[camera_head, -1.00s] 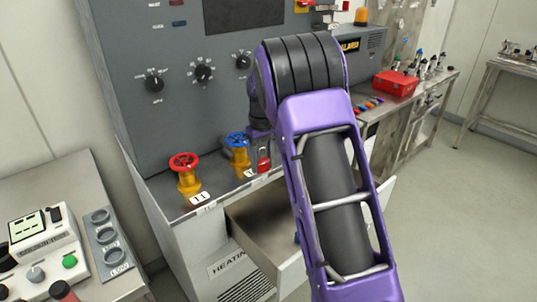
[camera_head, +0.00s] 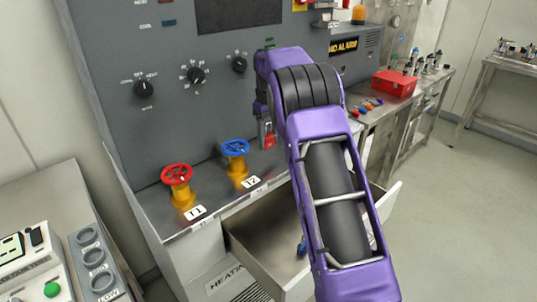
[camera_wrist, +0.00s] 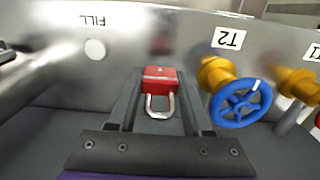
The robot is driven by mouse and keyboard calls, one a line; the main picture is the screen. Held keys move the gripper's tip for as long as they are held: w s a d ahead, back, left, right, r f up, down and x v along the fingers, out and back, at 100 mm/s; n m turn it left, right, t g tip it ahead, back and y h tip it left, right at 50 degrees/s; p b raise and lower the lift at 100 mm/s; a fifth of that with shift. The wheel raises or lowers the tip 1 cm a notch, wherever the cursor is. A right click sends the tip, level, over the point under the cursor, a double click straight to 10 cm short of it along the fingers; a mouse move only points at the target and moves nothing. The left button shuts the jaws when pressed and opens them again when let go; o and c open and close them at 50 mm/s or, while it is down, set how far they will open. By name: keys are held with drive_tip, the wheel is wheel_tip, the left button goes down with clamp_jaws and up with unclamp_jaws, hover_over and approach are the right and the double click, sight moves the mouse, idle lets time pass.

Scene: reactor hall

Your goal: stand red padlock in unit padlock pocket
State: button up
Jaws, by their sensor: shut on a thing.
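The red padlock (camera_head: 269,140) is held at my gripper, above the ledge of the heating unit and right of the blue valve T2. In the wrist view the padlock (camera_wrist: 160,76) sits between the two dark fingers of my gripper (camera_wrist: 158,88), its body toward the metal wall and its silver shackle toward the wrist. My gripper is shut on it. Most of my gripper is hidden behind my purple arm in the head view. I cannot make out the padlock pocket in either view.
The blue valve (camera_head: 235,149) and the red valve (camera_head: 177,175) stand on the ledge. An open drawer (camera_head: 265,235) juts out below. The wrist view shows a metal wall (camera_wrist: 95,25) marked FILL. A red box (camera_head: 394,83) lies on the bench behind.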

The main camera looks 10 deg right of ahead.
sight(268, 160)
drive_tip(key=shift+f, duration=2.35)
drive_tip(key=shift+f+b, duration=0.1)
drive_tip(key=shift+b, duration=0.2)
drive_tip(key=o, duration=1.3)
drive_tip(key=shift+c, duration=0.2)
wheel_tip(268, 160, up, 12)
drive_tip(key=shift+r+p, duration=0.1)
drive_tip(key=shift+p, duration=0.9)
